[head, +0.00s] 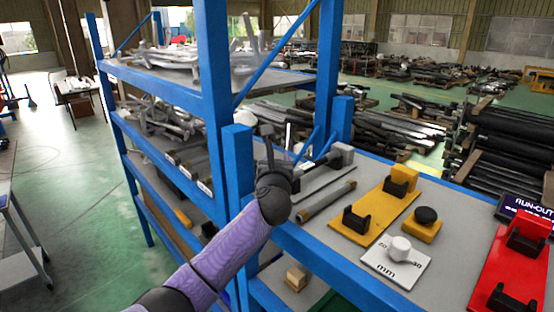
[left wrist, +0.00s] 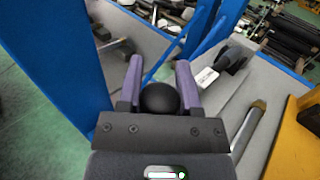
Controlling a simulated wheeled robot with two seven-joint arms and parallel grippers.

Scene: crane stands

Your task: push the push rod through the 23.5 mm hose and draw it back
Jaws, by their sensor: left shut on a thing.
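My left gripper (head: 285,155) is at the blue rack post beside the bench. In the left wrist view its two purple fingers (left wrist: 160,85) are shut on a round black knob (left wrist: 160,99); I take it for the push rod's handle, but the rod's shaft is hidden. Just beyond, a dark cylinder (head: 318,165) ends at a grey block (head: 341,155); the dark part also shows in the left wrist view (left wrist: 233,58), beside a white label (left wrist: 206,77). A grey tube with tan ends (head: 328,201) lies apart on the bench. I cannot tell which piece is the 23.5 mm hose. My right gripper is out of view.
A yellow plate (head: 375,219) with black cradles, a white mm dial plate (head: 397,262) and a red plate (head: 522,268) with black cradles occupy the bench to the right. A blue rack post (head: 213,90) rises close to my left arm. Loaded shelves stand left.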

